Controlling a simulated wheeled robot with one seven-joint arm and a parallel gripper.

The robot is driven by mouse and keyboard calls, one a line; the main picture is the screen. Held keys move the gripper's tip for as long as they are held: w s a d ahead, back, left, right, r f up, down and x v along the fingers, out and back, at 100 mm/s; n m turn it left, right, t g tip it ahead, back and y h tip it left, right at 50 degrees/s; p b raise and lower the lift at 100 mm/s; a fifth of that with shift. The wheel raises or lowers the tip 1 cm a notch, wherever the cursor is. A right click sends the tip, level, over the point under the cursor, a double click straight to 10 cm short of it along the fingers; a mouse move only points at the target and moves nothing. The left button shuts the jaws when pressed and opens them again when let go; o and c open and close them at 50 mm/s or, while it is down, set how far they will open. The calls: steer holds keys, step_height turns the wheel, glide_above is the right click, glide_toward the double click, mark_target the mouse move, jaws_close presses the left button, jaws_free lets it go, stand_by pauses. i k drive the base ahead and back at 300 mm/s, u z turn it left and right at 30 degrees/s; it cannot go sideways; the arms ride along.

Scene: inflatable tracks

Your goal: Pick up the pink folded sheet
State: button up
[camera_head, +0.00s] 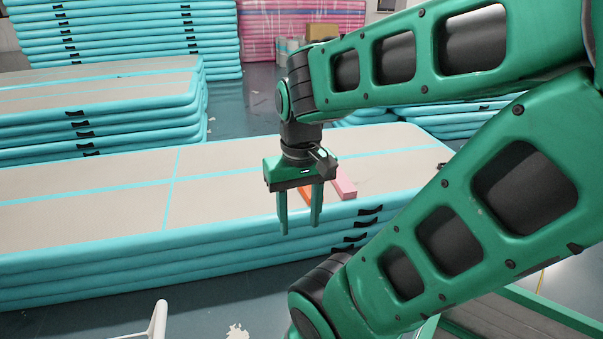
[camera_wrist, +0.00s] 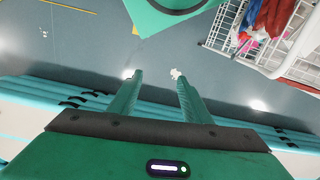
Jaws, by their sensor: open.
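A pink folded item (camera_head: 344,188), which looks like the sheet, lies on top of the near stack of inflatable tracks (camera_head: 100,205), by its front edge. My gripper partly covers it in the head view. My gripper (camera_head: 299,230) points down with its two green fingers apart and nothing between them. It appears nearer the camera than the pink item and slightly left of it. In the wrist view, the empty fingers (camera_wrist: 160,78) are apart over the floor, and the pink item on the tracks is not visible.
An orange item (camera_head: 304,194) lies beside the pink one, partly behind my fingers. A white scrap (camera_head: 237,332) lies on the floor. More track stacks (camera_head: 130,95) stand behind, with grey floor between.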

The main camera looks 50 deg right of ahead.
mark_target(345, 187)
steer(key=z, duration=1.6)
steer(key=k, duration=0.45)
steer(key=z, duration=0.2)
steer(key=i, duration=0.45)
steer(key=u, duration=0.05)
